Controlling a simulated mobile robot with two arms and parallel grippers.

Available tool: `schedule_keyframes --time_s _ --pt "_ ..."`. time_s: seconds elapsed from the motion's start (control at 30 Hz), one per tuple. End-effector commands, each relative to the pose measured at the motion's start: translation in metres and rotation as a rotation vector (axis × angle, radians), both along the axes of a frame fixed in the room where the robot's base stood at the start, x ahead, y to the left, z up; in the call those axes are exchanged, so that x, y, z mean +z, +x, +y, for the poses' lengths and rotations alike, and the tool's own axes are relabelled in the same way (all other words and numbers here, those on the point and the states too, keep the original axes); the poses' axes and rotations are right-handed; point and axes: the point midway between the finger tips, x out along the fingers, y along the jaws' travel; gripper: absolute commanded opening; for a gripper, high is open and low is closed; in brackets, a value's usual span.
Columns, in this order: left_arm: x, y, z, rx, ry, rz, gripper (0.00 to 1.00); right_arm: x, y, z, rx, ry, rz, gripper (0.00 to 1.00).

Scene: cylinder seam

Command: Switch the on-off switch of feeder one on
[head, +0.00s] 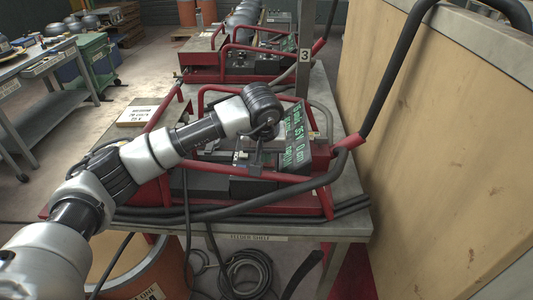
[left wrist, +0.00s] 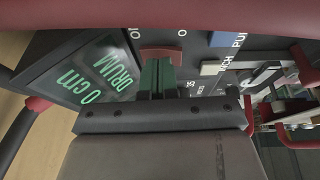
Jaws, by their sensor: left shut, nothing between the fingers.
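A feeder with a red tube frame (head: 318,192) and a dark control panel stands on the nearest shelf in the head view. Its tilted display (head: 294,138) shows green text, and the display is also at the left of the left wrist view (left wrist: 92,72). A red switch (left wrist: 161,52) sits on the panel in the left wrist view, with partly cut-off markings beside it. My left gripper (left wrist: 157,66) is shut and empty, its green fingertips right at the switch's lower edge. I cannot tell whether they touch. In the head view my left gripper (head: 255,165) hangs over the panel. My right gripper is out of view.
A blue button (left wrist: 228,39) and a pale button (left wrist: 212,68) sit right of the red switch. A red bar crosses the top of the wrist view. In the head view, a thick black hose (head: 395,65) rises at the right, and another red-framed machine (head: 240,65) stands behind.

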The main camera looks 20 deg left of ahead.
Motion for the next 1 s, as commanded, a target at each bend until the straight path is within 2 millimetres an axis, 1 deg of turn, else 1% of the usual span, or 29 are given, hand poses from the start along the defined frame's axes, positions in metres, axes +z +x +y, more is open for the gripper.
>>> schedule_keyframes --time_s 0.13,0.27,0.33,0.4,0.6,0.7,0.83,1.0 --pt "0.017 -0.001 -0.002 0.001 0.001 -0.003 0.0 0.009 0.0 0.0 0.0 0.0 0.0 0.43" --pt "0.045 -0.005 -0.006 0.004 0.001 -0.005 0.0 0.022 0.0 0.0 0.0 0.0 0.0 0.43" --pt "0.052 -0.009 -0.011 0.004 0.0 -0.007 0.0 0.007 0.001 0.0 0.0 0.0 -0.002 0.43" --pt "0.068 -0.013 -0.015 0.003 0.0 -0.007 0.0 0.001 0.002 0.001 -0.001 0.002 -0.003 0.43" --pt "0.107 -0.022 -0.026 0.004 0.0 -0.004 0.0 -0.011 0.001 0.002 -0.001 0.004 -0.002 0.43" --pt "0.12 -0.025 -0.03 0.005 0.0 -0.002 0.0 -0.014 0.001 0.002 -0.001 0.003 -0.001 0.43" --pt "0.13 -0.027 -0.032 0.006 0.0 -0.001 0.0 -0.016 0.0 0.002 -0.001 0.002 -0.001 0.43" --pt "0.133 -0.028 -0.032 0.006 0.0 0.001 0.0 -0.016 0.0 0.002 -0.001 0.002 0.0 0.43"
